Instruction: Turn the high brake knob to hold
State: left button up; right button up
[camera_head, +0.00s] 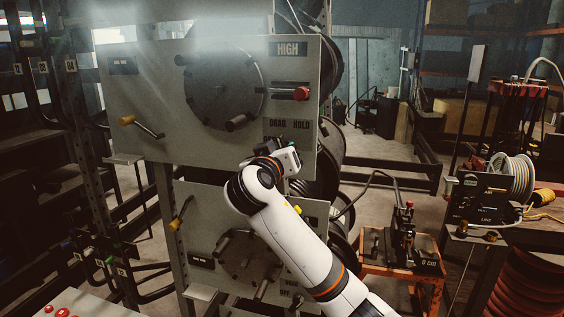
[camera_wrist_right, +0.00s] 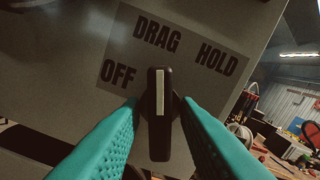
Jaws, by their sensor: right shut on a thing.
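The high brake knob (camera_wrist_right: 159,125) is a black bar with a white stripe, on the grey panel under the DRAG label. In the right wrist view its stripe points up toward DRAG; OFF is at its left and HOLD at its upper right. My right gripper (camera_wrist_right: 160,104) has its teal fingers on either side of the knob, shut on it. In the head view my right gripper (camera_head: 288,156) is against the panel below the DRAG HOLD lettering and hides the knob. My left gripper is not in view.
The upper panel (camera_head: 150,90) carries a HIGH plate (camera_head: 288,49), a red-knobbed lever (camera_head: 300,94), a round disc (camera_head: 215,90) and a yellow-handled crank (camera_head: 128,120). A lower panel (camera_head: 185,245) has similar fittings. An orange cart (camera_head: 400,270) stands to the right.

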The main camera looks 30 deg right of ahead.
jog(key=m+b, duration=1)
jog(key=b, duration=0.1)
jog(key=shift+m, duration=0.3)
dwell(0.3)
jog(key=o, duration=0.6)
